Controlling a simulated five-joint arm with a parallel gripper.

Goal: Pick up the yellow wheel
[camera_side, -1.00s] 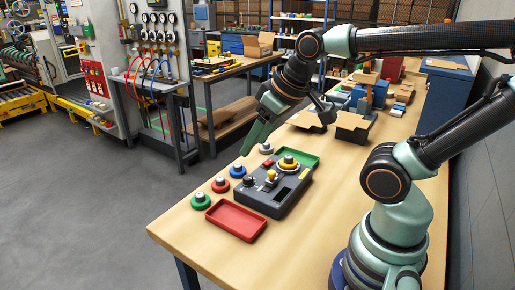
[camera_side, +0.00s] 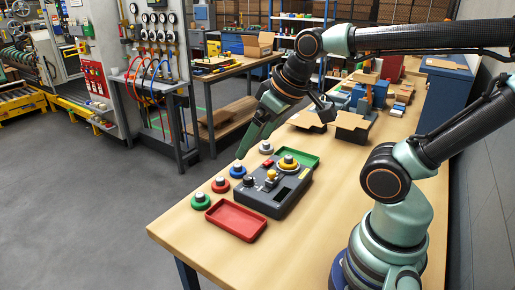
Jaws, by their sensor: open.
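A yellow wheel (camera_side: 288,163) sits on top of the dark box-shaped fixture (camera_side: 283,200) on the wooden table, at its far right part. A smaller yellow knob (camera_side: 271,175) stands nearer on the same fixture. My gripper (camera_side: 284,133) hangs above and behind the fixture, open and empty. The other finger is at the right, above the open cartons. Neither finger touches the yellow wheel.
A green tray (camera_side: 307,157) lies behind the fixture and a red tray (camera_side: 236,221) in front. Green (camera_side: 201,202), red (camera_side: 221,185), blue (camera_side: 237,171) and grey (camera_side: 265,148) knobs line its left side. The front table area is clear.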

